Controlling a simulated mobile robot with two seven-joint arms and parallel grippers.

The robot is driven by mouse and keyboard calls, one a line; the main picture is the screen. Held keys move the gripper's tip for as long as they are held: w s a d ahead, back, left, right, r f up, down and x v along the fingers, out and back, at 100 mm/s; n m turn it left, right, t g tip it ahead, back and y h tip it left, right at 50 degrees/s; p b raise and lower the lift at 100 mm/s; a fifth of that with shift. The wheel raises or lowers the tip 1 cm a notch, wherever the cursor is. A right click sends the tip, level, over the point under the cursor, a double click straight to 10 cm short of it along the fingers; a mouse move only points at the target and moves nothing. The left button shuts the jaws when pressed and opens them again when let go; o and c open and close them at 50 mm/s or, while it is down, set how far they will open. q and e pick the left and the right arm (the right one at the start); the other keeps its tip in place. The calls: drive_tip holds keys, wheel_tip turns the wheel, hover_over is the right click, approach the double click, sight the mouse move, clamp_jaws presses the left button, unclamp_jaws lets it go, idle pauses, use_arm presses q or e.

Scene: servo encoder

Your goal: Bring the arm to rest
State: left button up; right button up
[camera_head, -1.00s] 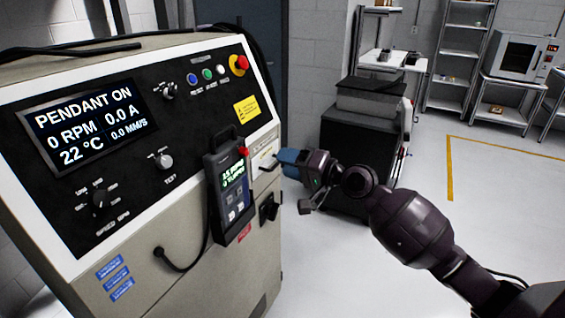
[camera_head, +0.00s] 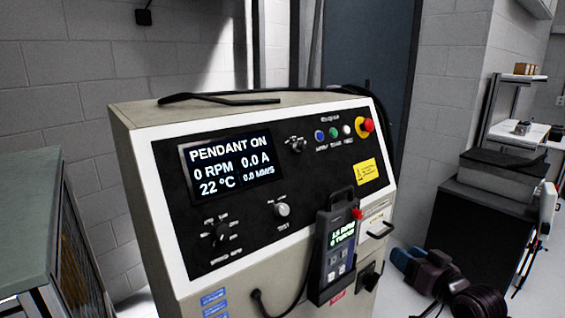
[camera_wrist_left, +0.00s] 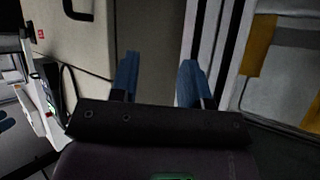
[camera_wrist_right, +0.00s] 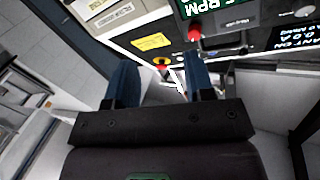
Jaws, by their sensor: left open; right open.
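My right gripper (camera_head: 402,259) is at the lower right of the head view, beside the right end of the machine's panel and below a small handle (camera_head: 381,230). Its blue fingers stand apart and empty in the right wrist view (camera_wrist_right: 160,80). My left gripper is outside the head view; the left wrist view shows its blue fingers (camera_wrist_left: 160,78) apart with nothing between them. The handheld pendant (camera_head: 335,250) hangs upright on the machine's front, with a lit screen and a red button (camera_head: 357,213). The panel display (camera_head: 230,165) reads PENDANT ON, 0 RPM.
The beige machine (camera_head: 135,150) fills the middle of the head view. A green-topped bench (camera_head: 30,190) stands at left. A dark cabinet (camera_head: 480,225) stands behind my right gripper. A red stop button (camera_head: 367,124) is at the panel's upper right.

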drive_tip(key=s+f+g+h, duration=0.4)
drive_tip(key=s+f+h, duration=0.2)
drive_tip(key=s+f, duration=2.1)
drive_tip(key=shift+s+f+h, duration=0.15)
drive_tip(key=shift+s+h, duration=0.15)
drive_tip(key=shift+s, duration=0.1)
